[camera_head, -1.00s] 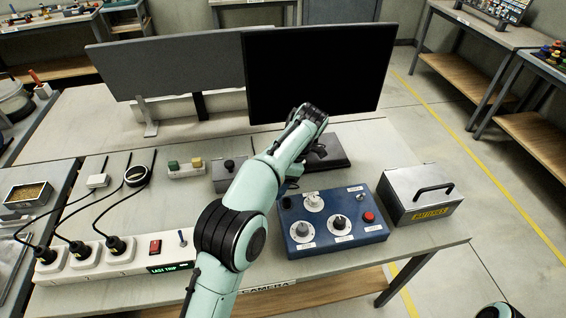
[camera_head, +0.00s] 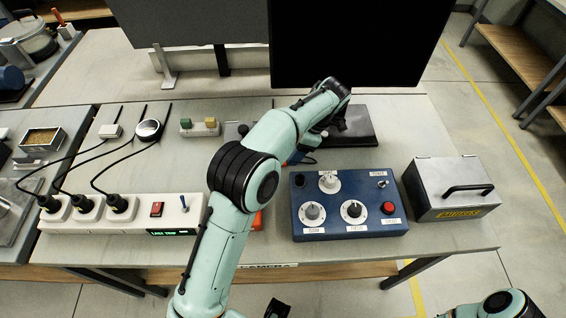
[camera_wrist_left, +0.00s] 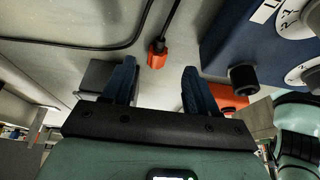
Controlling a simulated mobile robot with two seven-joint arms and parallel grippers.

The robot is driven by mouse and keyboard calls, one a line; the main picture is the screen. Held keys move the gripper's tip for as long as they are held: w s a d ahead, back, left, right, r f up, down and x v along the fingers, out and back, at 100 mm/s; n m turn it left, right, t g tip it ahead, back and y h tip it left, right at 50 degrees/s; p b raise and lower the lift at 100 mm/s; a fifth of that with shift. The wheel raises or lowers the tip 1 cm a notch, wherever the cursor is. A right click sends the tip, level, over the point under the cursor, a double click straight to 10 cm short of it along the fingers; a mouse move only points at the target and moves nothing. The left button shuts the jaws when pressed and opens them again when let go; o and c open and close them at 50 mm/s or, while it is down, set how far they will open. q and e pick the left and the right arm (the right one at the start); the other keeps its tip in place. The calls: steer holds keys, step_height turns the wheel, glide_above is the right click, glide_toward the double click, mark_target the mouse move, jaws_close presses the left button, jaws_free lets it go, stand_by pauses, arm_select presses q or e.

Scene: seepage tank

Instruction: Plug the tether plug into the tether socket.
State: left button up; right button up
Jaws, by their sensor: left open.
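In the left wrist view an orange plug-like piece (camera_wrist_left: 157,55) on a black cable lies on the grey tabletop, ahead of my left gripper. My left gripper (camera_wrist_left: 157,85) is open, its two blue fingers apart with nothing between them. A black cylinder (camera_wrist_left: 243,76) shows at the box's edge in the wrist view.
Another orange piece (camera_wrist_left: 228,97) shows beyond the right finger. A metal case (camera_head: 445,188) stands right of the box. A white power strip (camera_head: 135,214) with several black plugs is at the left. A dark monitor (camera_head: 360,45) stands behind.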

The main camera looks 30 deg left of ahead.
arm_select(q)
steer(key=x, duration=0.5)
steer(key=shift+w+a, duration=0.1)
jaws_close()
